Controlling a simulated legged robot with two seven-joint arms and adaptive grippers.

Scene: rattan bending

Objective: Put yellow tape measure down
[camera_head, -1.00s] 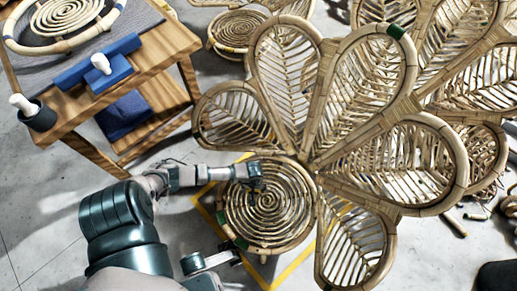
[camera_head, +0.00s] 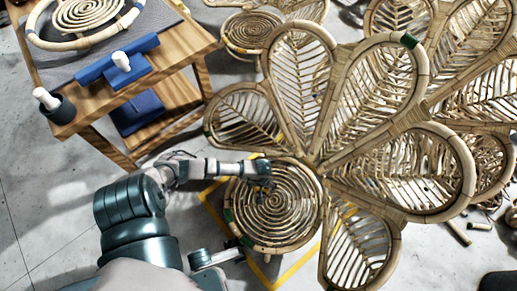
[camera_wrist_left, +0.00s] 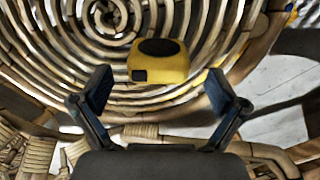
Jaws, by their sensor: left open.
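The yellow tape measure (camera_wrist_left: 158,62), with a dark round patch on top, shows in the left wrist view over the front part of the round rattan seat (camera_wrist_left: 55,62). It appears to rest on the seat's spiral. My left gripper (camera_wrist_left: 157,90) is open, with a finger to either side of the tape measure and a gap at each side. In the head view my left gripper (camera_head: 264,182) is low over the upper part of the chair's round seat (camera_head: 275,215). The tape measure cannot be made out there.
The chair's petal-shaped rattan back (camera_head: 370,85) rises close to the right of my left gripper. A wooden table (camera_head: 185,50) with blue blocks and a rattan ring stands at upper left. Yellow floor tape (camera_head: 297,266) borders the seat.

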